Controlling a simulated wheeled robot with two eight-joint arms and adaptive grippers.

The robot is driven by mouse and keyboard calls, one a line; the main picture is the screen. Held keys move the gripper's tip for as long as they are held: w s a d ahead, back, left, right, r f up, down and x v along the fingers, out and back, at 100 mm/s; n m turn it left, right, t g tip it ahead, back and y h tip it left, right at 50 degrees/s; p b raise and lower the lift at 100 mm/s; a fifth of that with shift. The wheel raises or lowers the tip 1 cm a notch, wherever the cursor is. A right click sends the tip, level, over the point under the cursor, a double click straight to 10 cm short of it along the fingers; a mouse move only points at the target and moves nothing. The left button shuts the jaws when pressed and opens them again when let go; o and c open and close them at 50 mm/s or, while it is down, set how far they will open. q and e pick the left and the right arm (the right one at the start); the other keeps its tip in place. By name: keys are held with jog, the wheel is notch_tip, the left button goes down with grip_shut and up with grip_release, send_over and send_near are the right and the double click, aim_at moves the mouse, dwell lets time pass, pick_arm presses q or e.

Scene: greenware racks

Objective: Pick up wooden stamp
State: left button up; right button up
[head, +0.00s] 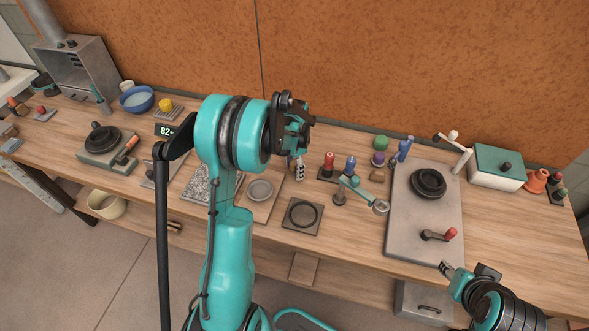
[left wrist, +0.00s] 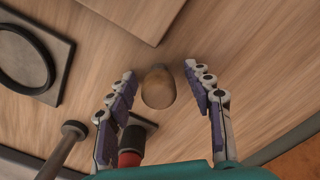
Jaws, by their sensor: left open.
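The wooden stamp (left wrist: 159,87) shows in the left wrist view as a small rounded brown piece, seen from above on the wooden table. It stands between the two spread fingers of my left gripper (left wrist: 163,98), with a gap on each side. In the head view my left gripper (head: 297,166) hangs over the table's middle, left of the red-handled tool, and I cannot make out the stamp there. My right gripper (head: 466,272) is at the lower right of the head view, by the grey slab's front corner; its fingers are too unclear to judge.
A red-handled tool (head: 328,162) on a dark base stands close by and shows near the left finger (left wrist: 130,150). A dark square plate with a ring (head: 303,215) lies in front. A grey slab (head: 400,225) with a black wheel is to the right.

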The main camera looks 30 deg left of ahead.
pick_arm(q)
jog(key=shift+c, duration=0.3)
grip_shut()
jog(key=shift+r, duration=0.1)
jog(key=shift+r, duration=0.1)
